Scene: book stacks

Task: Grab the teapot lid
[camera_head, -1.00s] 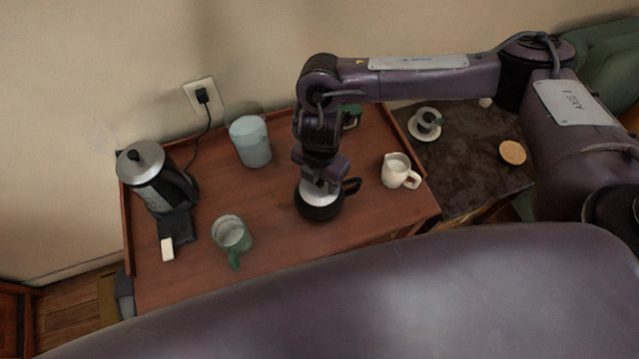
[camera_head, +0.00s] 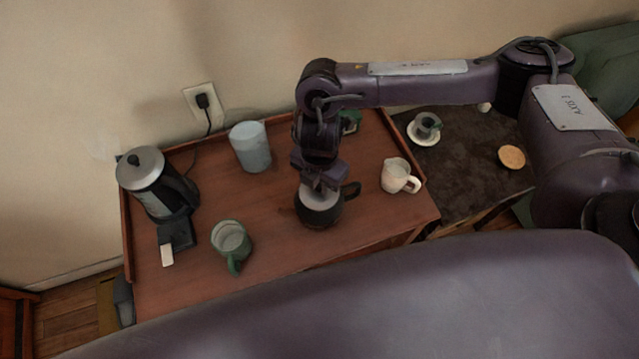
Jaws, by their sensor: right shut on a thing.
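The dark teapot (camera_head: 318,217) stands on the reddish-brown wooden table, its black handle pointing right. Its light grey lid (camera_head: 317,200) sits at the top of the pot. My right gripper (camera_head: 319,186) reaches down from above and is shut on the lid. The lid's knob is hidden between the fingers. I cannot tell whether the lid is still touching the pot's rim. My left gripper is not in view.
A kettle (camera_head: 153,187) stands at the table's left, a light blue cup (camera_head: 250,147) at the back, a green mug (camera_head: 231,243) at the front left and a white pitcher (camera_head: 397,176) to the right. A dark side table (camera_head: 465,165) holds a cup and saucer.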

